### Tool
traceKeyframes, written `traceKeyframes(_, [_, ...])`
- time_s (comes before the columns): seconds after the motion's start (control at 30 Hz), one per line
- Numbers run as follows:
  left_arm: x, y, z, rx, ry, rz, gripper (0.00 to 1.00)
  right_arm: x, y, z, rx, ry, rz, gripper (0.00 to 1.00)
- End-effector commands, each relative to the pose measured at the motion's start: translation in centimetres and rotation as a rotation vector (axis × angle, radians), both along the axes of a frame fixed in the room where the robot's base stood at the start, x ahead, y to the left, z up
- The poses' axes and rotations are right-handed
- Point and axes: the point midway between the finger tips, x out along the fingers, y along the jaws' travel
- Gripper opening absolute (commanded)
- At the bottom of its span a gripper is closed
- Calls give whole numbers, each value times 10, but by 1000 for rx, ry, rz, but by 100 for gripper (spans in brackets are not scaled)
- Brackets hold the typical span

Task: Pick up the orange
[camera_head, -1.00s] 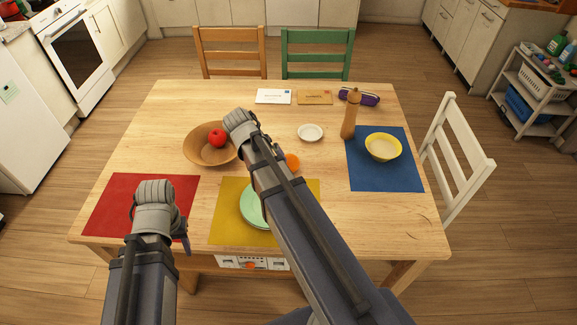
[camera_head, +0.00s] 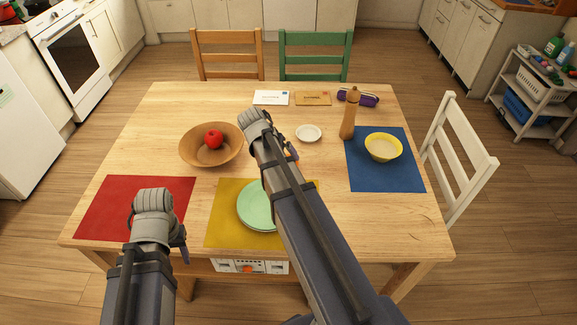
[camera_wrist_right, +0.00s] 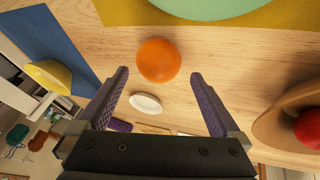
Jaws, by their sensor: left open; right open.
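The orange (camera_wrist_right: 158,59) rests on the wooden table and shows whole in the right wrist view, between and just beyond the fingertips. My right gripper (camera_wrist_right: 158,76) is open and empty, its two purple fingers spread to either side of the orange, not visibly touching it. In the head view my right arm reaches over the table and hides nearly all of the orange. My left gripper (camera_head: 181,247) is open over the near table edge by the red mat; only a bit of a purple finger shows beneath the wrist.
A wooden bowl (camera_head: 190,157) with a red apple (camera_head: 214,139) stands left of my right arm. A green plate (camera_head: 256,207) lies on the yellow mat (camera_head: 222,230). A white saucer (camera_head: 308,133), a pepper mill (camera_head: 348,118) and a yellow bowl (camera_head: 383,148) are to the right.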

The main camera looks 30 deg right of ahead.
Motion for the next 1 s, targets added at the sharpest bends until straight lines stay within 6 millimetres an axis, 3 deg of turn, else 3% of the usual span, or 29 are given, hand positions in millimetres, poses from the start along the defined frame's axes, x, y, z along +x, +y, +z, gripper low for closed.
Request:
traceKeyframes(0.3, [0, 0, -39, 0, 0, -1, 47, 1, -17, -40, 1, 0, -1, 100])
traceKeyframes(0.6, [0, 0, -39, 0, 0, -1, 47, 2, -20, -39, 0, 0, 1, 99])
traceKeyframes(1.0, [0, 0, -39, 0, 0, -1, 47, 2, -19, -39, 0, 0, 1, 54])
